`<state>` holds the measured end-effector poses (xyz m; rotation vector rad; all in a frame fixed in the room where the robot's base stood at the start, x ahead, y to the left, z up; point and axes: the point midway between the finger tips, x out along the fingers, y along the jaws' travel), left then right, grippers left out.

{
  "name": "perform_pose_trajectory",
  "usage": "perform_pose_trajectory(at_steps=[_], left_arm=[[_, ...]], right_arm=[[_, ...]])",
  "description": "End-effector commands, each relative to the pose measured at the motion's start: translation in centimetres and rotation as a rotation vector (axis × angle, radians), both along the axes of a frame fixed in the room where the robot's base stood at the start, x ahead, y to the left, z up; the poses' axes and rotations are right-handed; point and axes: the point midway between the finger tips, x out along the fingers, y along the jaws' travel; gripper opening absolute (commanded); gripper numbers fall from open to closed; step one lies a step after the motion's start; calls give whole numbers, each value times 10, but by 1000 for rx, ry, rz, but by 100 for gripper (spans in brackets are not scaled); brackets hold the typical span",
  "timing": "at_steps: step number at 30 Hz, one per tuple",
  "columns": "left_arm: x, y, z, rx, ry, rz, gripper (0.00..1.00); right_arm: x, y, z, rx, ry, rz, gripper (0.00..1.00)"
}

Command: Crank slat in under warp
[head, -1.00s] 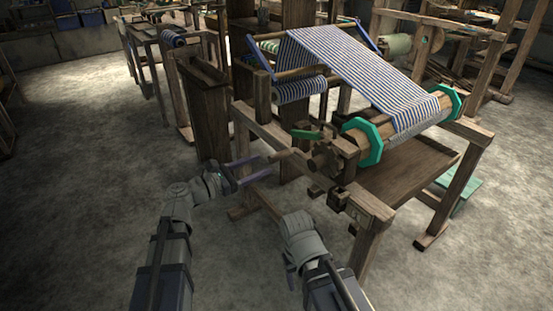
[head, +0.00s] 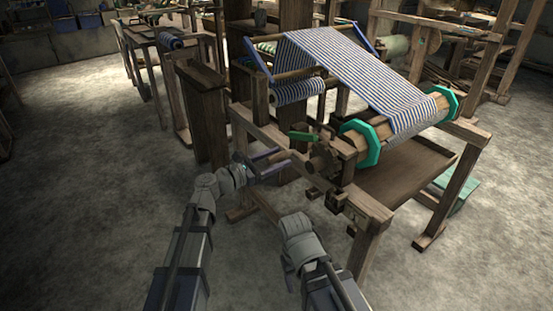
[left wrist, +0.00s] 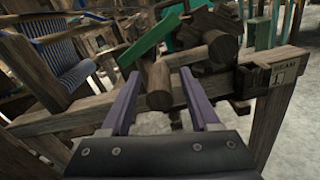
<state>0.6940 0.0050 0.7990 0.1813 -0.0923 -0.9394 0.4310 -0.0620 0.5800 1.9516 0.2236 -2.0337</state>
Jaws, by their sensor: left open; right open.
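The striped blue and white warp (head: 350,65) runs down onto a wooden beam with green octagonal end plates (head: 360,142). A wooden crank with a round handle (head: 284,157) sticks out at the beam's near end. My left gripper (head: 268,165) is open at this handle. In the left wrist view the handle's round end (left wrist: 158,88) shows between the two purple fingers (left wrist: 160,100), with gaps on both sides. My right gripper (head: 289,264) is low in front of the loom, away from the crank, its fingers mostly hidden. I cannot make out the slat.
A green lever (head: 303,136) sits above the crank and also shows in the left wrist view (left wrist: 148,44). The loom's wooden side rail (head: 262,128) and front post (head: 368,235) are close by. The concrete floor on the left is clear.

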Motion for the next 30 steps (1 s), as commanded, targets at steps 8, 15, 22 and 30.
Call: perform_pose_trajectory(at_steps=[8,15,22,30], left_arm=[[0,0,0,0,0,0,47],[0,0,0,0,0,0,20],[0,0,0,0,0,0,0],[0,0,0,0,0,0,0]], right_arm=[[0,0,0,0,0,0,64],[0,0,0,0,0,0,64],[0,0,0,0,0,0,64],[0,0,0,0,0,0,64]])
